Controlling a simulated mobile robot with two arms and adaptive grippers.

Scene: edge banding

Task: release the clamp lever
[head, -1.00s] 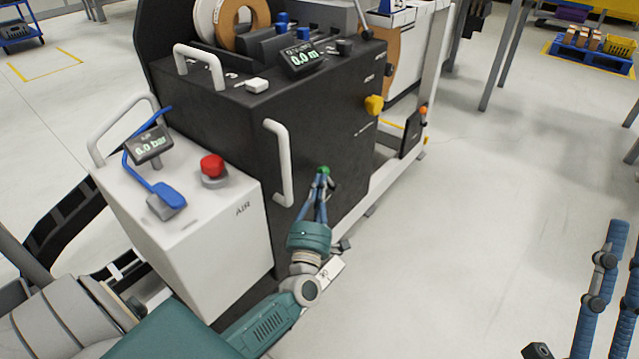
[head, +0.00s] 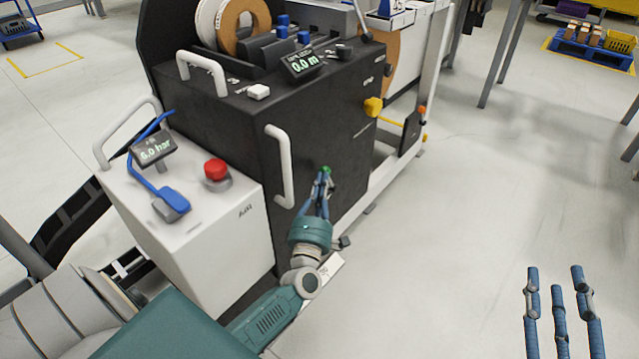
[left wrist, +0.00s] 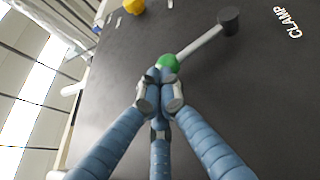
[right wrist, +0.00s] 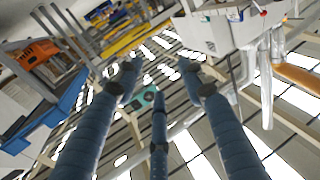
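The clamp lever is a pale rod with a green knob (left wrist: 168,62) at one end and a dark pivot (left wrist: 229,20) on the black machine side, beside the printed word CLAMP. In the head view only its green knob (head: 326,169) shows clearly. My left gripper (head: 322,182) is at the knob, its fingers closed together against it; its fingertips (left wrist: 161,80) hide part of the knob in the left wrist view. My right gripper (head: 556,285) is open and empty over the floor at the lower right; its spread fingers also show in the right wrist view (right wrist: 158,85).
The black machine (head: 335,125) has a white vertical handle (head: 281,165) left of my left gripper and a yellow knob (head: 373,107) above right. A white AIR box (head: 225,235) with a red button (head: 215,169) stands at left. Floor to the right is clear.

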